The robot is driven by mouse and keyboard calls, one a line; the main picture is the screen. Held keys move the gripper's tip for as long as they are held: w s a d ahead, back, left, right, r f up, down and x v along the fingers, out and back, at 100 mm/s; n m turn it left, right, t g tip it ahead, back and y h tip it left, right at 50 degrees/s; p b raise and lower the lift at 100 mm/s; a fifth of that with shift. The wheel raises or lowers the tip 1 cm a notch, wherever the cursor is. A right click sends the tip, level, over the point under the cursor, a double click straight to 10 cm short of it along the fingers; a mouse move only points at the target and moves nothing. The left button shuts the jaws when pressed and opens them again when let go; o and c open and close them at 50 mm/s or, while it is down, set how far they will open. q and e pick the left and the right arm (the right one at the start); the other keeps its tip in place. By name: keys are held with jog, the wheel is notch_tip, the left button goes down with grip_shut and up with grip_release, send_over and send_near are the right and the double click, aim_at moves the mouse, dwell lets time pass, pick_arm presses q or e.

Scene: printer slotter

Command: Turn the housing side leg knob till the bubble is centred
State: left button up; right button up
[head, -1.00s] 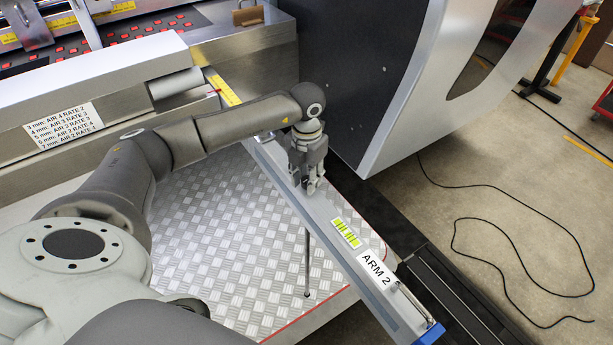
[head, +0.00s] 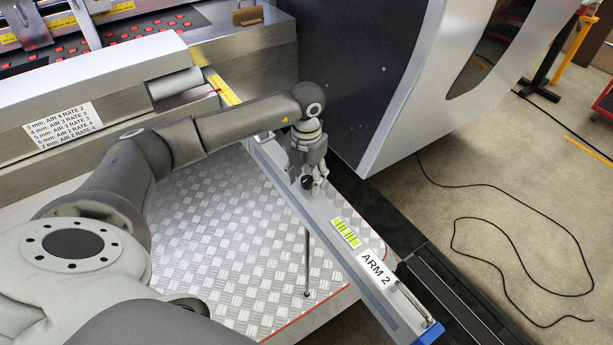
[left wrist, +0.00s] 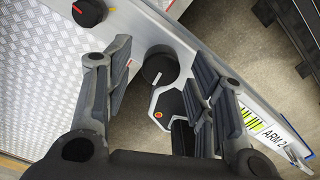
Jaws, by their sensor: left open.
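A black round knob with a pale mark (left wrist: 160,68) sits on the grey beam marked ARM 2 (head: 328,222). The knob also shows as a small dark disc in the head view (head: 307,182). My left gripper (head: 312,186) is over the beam, its fingers spread. In the left wrist view the fingers (left wrist: 162,85) stand either side of the knob, apart from it. A second black knob with a red mark (left wrist: 88,12) is at the upper left. A yellow-green striped strip (head: 346,233) lies on the beam; I cannot make out a bubble. My right gripper is out of view.
The dark machine housing (head: 350,75) rises close behind my left gripper. A metal handle (head: 415,305) is at the beam's near end. A cable (head: 500,220) lies on the floor at right.

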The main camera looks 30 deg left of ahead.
aim_at(306, 180)
pick_arm(q)
notch_tip(306, 180, up, 12)
dwell(0.6)
dwell(0.4)
